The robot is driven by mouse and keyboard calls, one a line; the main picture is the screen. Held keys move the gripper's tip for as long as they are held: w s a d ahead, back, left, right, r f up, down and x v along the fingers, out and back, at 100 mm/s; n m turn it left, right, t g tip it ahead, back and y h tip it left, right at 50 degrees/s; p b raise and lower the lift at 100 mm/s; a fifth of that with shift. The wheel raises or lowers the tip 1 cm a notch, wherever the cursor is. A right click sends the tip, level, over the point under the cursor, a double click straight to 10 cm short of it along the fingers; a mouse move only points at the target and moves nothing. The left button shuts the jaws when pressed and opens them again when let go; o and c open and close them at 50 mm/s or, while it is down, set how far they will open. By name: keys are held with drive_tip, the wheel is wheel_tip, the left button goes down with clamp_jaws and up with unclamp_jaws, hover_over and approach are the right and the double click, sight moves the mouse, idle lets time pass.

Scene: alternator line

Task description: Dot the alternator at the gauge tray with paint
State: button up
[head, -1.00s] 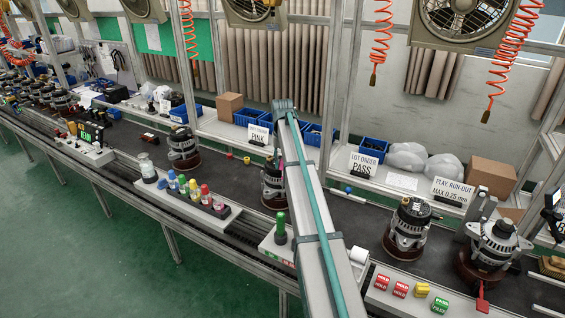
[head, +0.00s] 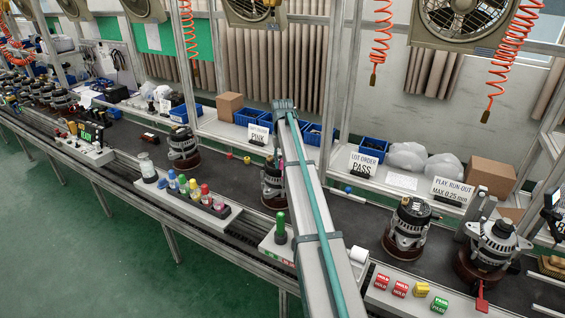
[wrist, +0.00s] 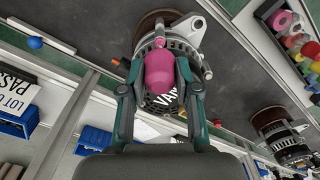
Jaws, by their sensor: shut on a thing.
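My gripper (wrist: 160,70) is shut on a pink paint bottle (wrist: 159,72). The bottle is in front of an alternator (wrist: 190,28) in the wrist view; I cannot tell whether its tip touches the alternator. In the head view the alternator (head: 271,184) stands upright on a dark brown round base, partly hidden by my arm. A white tray with a green-handled gauge (head: 281,229) lies just in front of it. My arm hides my gripper in the head view, though a bit of pink shows beside the arm.
A rack of coloured paint bottles (head: 205,199) sits at the front left. Another alternator (head: 183,148) stands behind it. To the right are an alternator (head: 408,225), one in a fixture (head: 490,245), and HOLD and PASS blocks (head: 400,289). A PINK sign (head: 258,135) stands at the back.

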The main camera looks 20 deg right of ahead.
idle(0.3)
drive_tip(key=shift+r+p, duration=1.35)
drive_tip(key=shift+r, duration=1.15)
drive_tip(key=shift+a, duration=0.1)
